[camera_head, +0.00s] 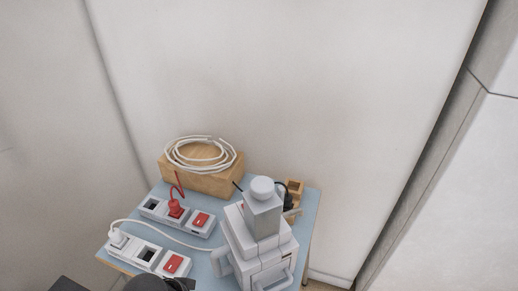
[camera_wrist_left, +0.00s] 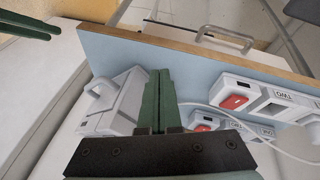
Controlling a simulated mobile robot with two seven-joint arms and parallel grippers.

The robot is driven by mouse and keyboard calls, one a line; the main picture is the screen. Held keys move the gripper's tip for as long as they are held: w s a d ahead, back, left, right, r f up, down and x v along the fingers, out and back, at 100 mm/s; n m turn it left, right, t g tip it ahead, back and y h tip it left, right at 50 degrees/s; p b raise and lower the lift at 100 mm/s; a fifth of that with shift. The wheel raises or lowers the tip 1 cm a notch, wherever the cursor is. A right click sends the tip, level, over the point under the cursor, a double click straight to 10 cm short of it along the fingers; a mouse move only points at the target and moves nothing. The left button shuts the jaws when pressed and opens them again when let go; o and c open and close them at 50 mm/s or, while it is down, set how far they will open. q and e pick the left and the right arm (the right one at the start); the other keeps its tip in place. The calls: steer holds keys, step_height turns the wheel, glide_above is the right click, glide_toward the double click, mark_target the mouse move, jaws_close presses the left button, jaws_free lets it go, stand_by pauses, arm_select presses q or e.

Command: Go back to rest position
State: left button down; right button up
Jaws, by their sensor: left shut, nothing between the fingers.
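My left gripper (camera_wrist_left: 160,74) shows in its wrist view with its two dark green fingers together and nothing between them. The fingers are in front of the blue tabletop, between a white-grey device and the power strips. In the head view, dark parts at the bottom edge, in front of the lower power strip, look like my left arm; its fingers are not clear there. Two dark green bars (camera_wrist_left: 27,25) at the wrist view's top left resemble gripper fingers, perhaps my right gripper's. My right gripper does not show in the head view.
A small blue table (camera_head: 312,212) holds a white-grey device (camera_head: 262,240), two power strips (camera_head: 150,210) with red switches, a red plug (camera_head: 175,207), and a wooden box (camera_head: 218,184) with a coiled white cable (camera_head: 200,155). Walls stand close behind.

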arm_select(q)
steer(key=s+a+f+m+y, duration=0.1)
steer(key=s+a+y, duration=0.2)
steer(key=s+a, duration=0.6)
steer(key=w+d+f+t+h, duration=0.1)
steer(key=w+d+f+t, duration=0.1)
steer(key=f, duration=0.3)
steer(key=w+d+f+t+h, duration=0.1)
steer(key=w+d+f+t, duration=0.1)
steer(key=f, duration=0.3)
steer(key=shift+w+f+t+h, duration=0.25)
steer(key=shift+w+t+h, duration=0.05)
steer(key=shift+t, duration=0.6)
